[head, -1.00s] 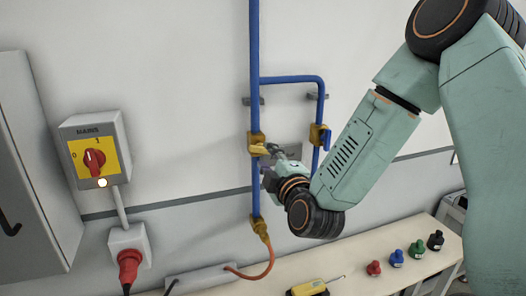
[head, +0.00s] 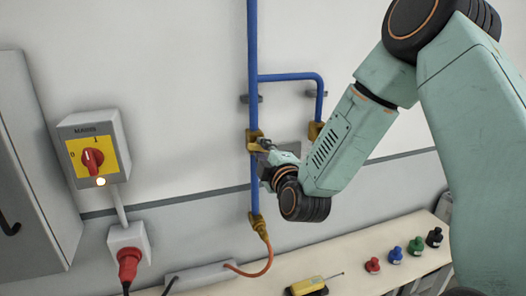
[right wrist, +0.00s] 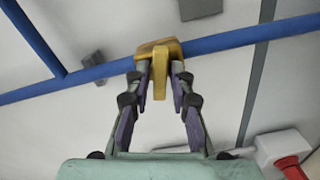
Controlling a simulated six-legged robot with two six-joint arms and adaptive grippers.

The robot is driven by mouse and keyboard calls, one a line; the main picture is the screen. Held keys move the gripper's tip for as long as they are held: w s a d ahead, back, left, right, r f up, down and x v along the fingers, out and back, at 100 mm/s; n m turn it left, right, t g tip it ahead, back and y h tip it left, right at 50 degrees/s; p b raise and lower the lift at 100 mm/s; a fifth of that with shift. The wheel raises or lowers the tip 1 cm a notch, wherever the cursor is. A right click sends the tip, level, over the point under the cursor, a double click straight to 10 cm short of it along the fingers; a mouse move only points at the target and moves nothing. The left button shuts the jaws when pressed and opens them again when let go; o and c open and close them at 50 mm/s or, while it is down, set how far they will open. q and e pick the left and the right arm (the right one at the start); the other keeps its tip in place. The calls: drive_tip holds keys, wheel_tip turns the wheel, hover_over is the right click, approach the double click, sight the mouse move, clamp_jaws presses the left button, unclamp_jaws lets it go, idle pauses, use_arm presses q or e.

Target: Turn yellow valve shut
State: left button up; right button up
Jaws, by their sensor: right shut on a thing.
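The yellow valve (head: 254,136) sits on the vertical blue pipe on the wall; in the head view its lever is mostly hidden by my right gripper (head: 264,146). In the right wrist view the yellow lever (right wrist: 160,86) lies between the fingers of my right gripper (right wrist: 160,74), which is shut on it. There the lever stands roughly crosswise to the blue pipe (right wrist: 100,72). My left gripper is not in view.
A second brass valve (head: 315,130) on the side pipe is partly hidden by my right arm. A mains switch (head: 93,160) is on the wall at left. The bench below holds a yellow device (head: 307,286) and red, blue, green and black items (head: 396,255).

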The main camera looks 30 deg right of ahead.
clamp_jaws()
drive_tip(key=shift+n, duration=1.8)
drive_tip(key=o, duration=0.7)
unclamp_jaws()
drive_tip(key=shift+a, duration=0.1)
drive_tip(key=v, duration=0.7)
drive_tip(key=shift+s, duration=0.25)
